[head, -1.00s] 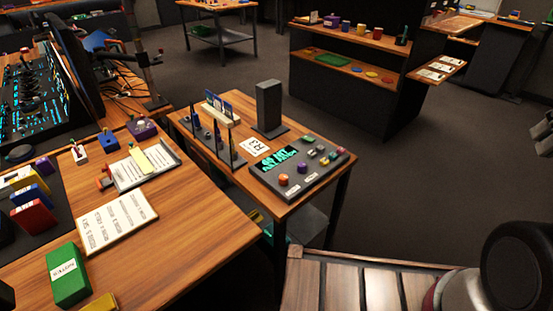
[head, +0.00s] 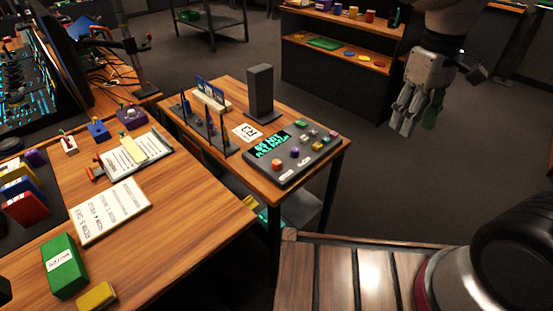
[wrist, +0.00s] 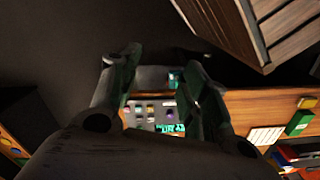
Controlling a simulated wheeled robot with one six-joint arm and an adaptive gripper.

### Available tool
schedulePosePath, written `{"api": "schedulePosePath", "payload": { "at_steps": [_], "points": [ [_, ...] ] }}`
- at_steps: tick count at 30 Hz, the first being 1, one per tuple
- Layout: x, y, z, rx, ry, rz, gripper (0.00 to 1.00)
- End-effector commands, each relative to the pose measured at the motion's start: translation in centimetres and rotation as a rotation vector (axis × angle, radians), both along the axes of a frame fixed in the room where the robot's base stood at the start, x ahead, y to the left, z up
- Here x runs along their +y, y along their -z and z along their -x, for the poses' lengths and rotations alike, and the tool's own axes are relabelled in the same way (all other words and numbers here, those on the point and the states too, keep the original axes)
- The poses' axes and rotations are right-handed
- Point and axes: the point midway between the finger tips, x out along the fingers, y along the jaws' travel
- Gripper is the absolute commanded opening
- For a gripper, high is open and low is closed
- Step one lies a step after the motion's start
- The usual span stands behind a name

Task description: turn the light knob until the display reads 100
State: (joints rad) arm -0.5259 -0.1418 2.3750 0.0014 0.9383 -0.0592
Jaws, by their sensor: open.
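The grey control panel (head: 312,162) lies on the small wooden table. Its dark display (head: 272,144) shows cyan text too blurred to read. An orange knob (head: 277,164) and a purple knob (head: 295,153) sit near its front left edge, with small labels I cannot read, so I cannot tell which is the light knob. My gripper (head: 413,122) is open and empty, pointing down in the air to the right of the panel, apart from it. In the wrist view the panel (wrist: 150,112) shows between and beyond my open fingers (wrist: 160,66), partly hidden by them.
A larger desk (head: 180,215) with books and clipboards is at left. A shelf unit (head: 340,75) stands behind. Floor is clear right of the table.

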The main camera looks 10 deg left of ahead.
Motion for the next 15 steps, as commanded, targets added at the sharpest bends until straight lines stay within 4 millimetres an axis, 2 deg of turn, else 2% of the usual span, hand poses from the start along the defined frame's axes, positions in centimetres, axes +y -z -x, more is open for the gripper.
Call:
{"api": "schedulePosePath", "payload": {
  "at_steps": [1,6,9,13,15],
  "points": [
    [2.7,1.6,-0.9,0.035,-0.093,0.02,0.46],
    [11.7,7.1,-2.9,0.103,-0.429,0.055,0.46],
    [16.5,10.5,-3.4,0.127,-0.626,0.062,0.46],
    [22.0,14.6,-3.8,0.135,-0.873,0.053,0.46],
    [24.7,16.5,-4.7,0.12,-1.014,0.035,0.46]
  ]
}}
